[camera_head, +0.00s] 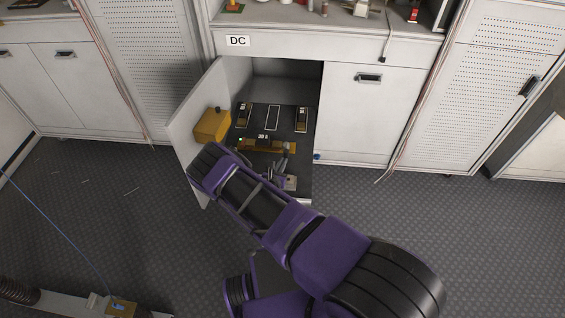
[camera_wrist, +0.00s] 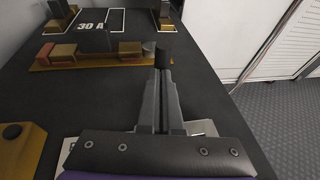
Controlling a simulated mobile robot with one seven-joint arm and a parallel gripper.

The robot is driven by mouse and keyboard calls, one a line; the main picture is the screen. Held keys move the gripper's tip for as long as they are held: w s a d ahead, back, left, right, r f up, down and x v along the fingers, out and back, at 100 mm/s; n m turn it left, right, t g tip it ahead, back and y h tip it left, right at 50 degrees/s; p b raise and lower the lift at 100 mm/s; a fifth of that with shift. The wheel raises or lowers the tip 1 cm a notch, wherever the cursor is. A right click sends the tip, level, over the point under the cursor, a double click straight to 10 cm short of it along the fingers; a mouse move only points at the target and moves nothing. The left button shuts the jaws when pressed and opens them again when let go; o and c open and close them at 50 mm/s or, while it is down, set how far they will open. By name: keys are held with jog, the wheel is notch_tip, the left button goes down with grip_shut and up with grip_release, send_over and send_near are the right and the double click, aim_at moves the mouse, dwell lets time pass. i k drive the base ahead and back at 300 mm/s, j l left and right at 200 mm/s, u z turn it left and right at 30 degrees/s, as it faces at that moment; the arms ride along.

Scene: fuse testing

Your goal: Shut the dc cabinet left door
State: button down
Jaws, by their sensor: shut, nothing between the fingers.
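The DC cabinet, labelled "DC" (camera_head: 237,41), has its left door (camera_head: 188,128) standing open, swung out to the left. Its inner face shows, with a yellow box (camera_head: 212,125) beside it. The right door (camera_head: 362,115) is shut. My gripper (camera_head: 284,163) is in front of the open compartment, low over the black panel, to the right of the open door and apart from it. In the wrist view my gripper (camera_wrist: 161,75) has its fingers together, empty, pointing toward a fuse holder (camera_wrist: 95,60) marked "30 A". The left door is not clearly visible there.
The black panel (camera_head: 270,185) juts from the compartment. It carries several fuse parts, and the yellow box (camera_wrist: 20,150) lies at its left in the wrist view. Perforated lockers (camera_head: 485,90) flank the cabinet. Open floor (camera_head: 100,190) lies left of the door.

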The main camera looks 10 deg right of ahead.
aim_at(212, 90)
jog(key=i+l, duration=0.2)
jog(key=i, duration=0.25)
jog(key=i+l, duration=0.2)
jog(key=i, duration=0.25)
jog(key=i+l, duration=0.15)
jog(key=i, duration=0.25)
